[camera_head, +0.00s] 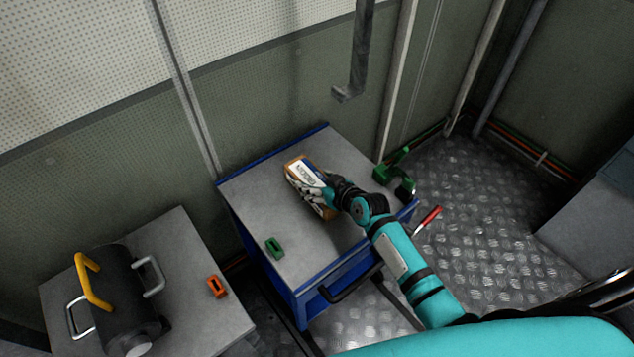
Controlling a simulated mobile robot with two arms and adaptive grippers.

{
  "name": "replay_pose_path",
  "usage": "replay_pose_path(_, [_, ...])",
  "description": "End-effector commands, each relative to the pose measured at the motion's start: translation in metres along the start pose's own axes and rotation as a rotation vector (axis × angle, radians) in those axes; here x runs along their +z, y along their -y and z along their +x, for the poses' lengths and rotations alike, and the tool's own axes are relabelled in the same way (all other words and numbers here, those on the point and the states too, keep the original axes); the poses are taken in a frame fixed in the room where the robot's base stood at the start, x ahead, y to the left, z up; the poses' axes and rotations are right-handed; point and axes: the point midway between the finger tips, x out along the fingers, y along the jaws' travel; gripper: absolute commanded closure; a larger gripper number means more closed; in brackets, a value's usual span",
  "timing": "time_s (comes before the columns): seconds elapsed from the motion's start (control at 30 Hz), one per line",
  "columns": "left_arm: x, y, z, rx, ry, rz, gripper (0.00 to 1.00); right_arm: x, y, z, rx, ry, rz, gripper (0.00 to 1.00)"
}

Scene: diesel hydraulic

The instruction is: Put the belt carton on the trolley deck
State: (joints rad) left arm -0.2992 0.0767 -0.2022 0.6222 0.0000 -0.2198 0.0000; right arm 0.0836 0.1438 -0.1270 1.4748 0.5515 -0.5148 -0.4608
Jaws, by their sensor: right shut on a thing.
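The belt carton (301,167) is a small box with orange-brown sides and a white and dark printed label. It is over the grey top of the blue-edged trolley deck (255,200), toward its middle. My right gripper (314,192) reaches in from the lower right and is shut on the carton; its fingers cover the carton's near part. I cannot tell whether the carton touches the deck or is held just above it. My left gripper is not in view.
A green block (274,247) lies on the deck's near left. A green tool (393,174) is at its right edge, and a red-handled tool (429,218) is beside it. At lower left a grey table (185,245) bears a dark cylinder (122,300) and an orange block (216,286).

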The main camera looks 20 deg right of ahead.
Motion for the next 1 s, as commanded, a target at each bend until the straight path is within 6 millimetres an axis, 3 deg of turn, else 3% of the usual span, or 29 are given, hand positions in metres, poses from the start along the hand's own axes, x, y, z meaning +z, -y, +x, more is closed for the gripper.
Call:
replay_pose_path(0.23, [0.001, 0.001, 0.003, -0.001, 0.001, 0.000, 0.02, 0.001, 0.000, 0.001, 0.001, -0.003, -0.002, 0.77])
replay_pose_path(0.27, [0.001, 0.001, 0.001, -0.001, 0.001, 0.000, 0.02, 0.002, 0.000, 0.001, 0.000, 0.000, -0.001, 0.25])
replay_pose_path(0.43, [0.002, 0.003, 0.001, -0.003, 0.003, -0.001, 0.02, 0.001, 0.000, 0.001, 0.000, 0.001, -0.001, 0.03])
replay_pose_path(0.8, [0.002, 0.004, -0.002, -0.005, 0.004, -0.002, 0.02, -0.001, 0.000, -0.003, 0.000, 0.001, -0.001, 0.01])
replay_pose_path(1.0, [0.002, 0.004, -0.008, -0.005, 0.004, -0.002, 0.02, -0.001, 0.000, -0.035, 0.000, 0.002, -0.004, 0.01])
